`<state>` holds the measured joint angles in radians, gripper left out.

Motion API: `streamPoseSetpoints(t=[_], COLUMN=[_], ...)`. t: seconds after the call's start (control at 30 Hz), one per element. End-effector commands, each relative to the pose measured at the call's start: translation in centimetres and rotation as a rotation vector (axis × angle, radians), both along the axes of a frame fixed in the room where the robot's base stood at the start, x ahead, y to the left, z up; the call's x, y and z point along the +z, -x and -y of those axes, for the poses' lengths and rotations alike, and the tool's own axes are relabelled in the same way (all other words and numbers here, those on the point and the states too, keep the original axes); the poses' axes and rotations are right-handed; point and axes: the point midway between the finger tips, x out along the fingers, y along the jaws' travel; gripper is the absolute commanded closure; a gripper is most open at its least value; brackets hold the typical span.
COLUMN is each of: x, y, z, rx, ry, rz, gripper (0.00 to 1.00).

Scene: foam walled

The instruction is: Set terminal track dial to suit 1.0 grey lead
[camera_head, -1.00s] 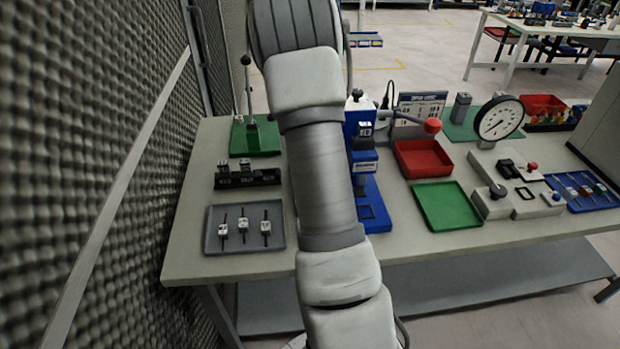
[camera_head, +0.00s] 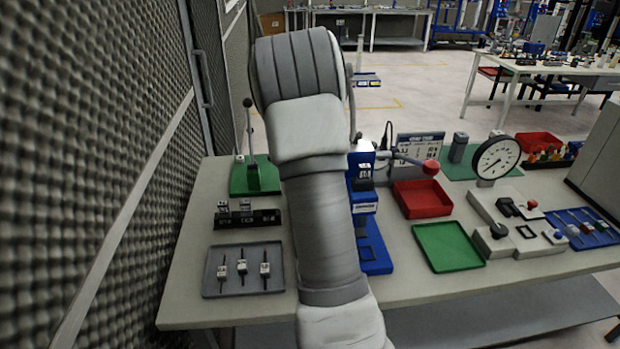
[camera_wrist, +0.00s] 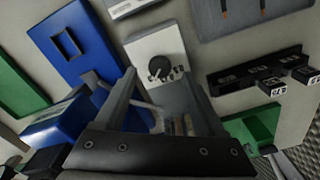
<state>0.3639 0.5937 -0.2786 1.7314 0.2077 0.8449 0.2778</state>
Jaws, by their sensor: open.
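A pale box with a round black dial knob (camera_wrist: 159,68) shows in the wrist view, between the blue press (camera_wrist: 86,48) and the grey tray. Its setting and markings are too small to read. My gripper (camera_wrist: 160,82) is open and empty, its two fingers pointing toward the dial box, one to each side of the knob in the picture. I cannot tell how far above it they are. In the head view my arm hides the dial box and the gripper. The blue press (camera_head: 365,208) stands partly behind my arm.
The grey tray (camera_head: 213,288) holds 3 small white parts with dark stems. Behind it are a black rack (camera_head: 262,218) and a green lever base (camera_head: 242,182). Right are red (camera_head: 424,205) and green (camera_head: 447,250) trays, a gauge (camera_head: 496,158), and a blue lead tray (camera_head: 604,238). A foam wall borders the left.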

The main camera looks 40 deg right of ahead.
Motion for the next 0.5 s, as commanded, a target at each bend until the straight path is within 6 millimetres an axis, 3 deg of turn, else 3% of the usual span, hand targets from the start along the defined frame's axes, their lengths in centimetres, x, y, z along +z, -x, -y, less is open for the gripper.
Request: streamPoseSetpoints(t=[0.3, 0.5], x=[8.2, 12.1], y=[-0.1, -0.1], z=[0.1, 0.0], rx=[0.0, 0.0], ry=[0.003, 0.001], rz=[0.005, 0.003], gripper=[0.29, 0.29])
